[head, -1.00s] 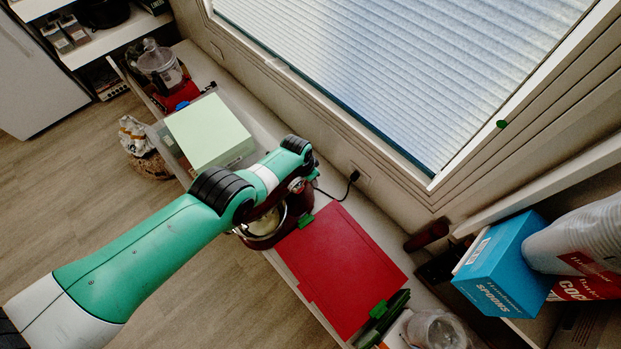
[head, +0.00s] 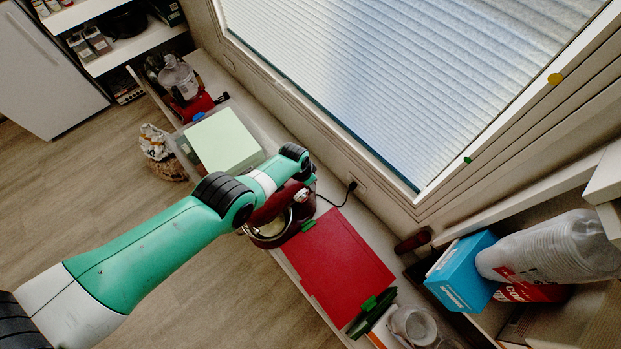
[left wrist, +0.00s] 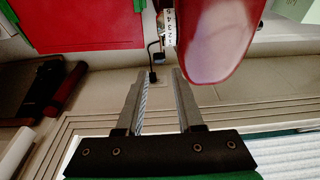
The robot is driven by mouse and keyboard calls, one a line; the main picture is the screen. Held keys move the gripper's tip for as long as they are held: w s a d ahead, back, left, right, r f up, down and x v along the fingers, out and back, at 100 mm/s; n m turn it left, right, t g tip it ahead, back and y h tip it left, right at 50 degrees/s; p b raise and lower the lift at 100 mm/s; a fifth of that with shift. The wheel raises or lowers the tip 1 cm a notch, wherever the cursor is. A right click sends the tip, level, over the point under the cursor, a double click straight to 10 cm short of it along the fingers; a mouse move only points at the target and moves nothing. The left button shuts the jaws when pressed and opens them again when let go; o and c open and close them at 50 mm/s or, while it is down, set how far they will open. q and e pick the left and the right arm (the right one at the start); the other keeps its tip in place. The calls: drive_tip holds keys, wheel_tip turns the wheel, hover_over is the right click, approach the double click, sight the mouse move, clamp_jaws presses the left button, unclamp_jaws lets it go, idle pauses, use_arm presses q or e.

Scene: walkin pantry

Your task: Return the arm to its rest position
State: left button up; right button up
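My left arm (head: 160,255), green with black joints, reaches in from the lower left of the head view. Its far end is over the counter beside a dark red stand mixer (head: 272,228). My left gripper is hidden in the head view. In the left wrist view its two grey fingers (left wrist: 158,74) stand apart with nothing between them. The glossy red mixer head (left wrist: 218,40) is close to the right finger in that view; I cannot tell whether they touch. My right arm and gripper are not in view.
A red board (head: 335,265) lies right of the mixer. A pale green box (head: 222,140) and a food processor (head: 180,82) stand further left. A blue box (head: 462,272) and stacked clear cups (head: 550,250) are at right.

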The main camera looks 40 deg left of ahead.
use_arm(q)
drive_tip(key=shift+s+r, duration=0.1)
drive_tip(key=shift+r, duration=0.2)
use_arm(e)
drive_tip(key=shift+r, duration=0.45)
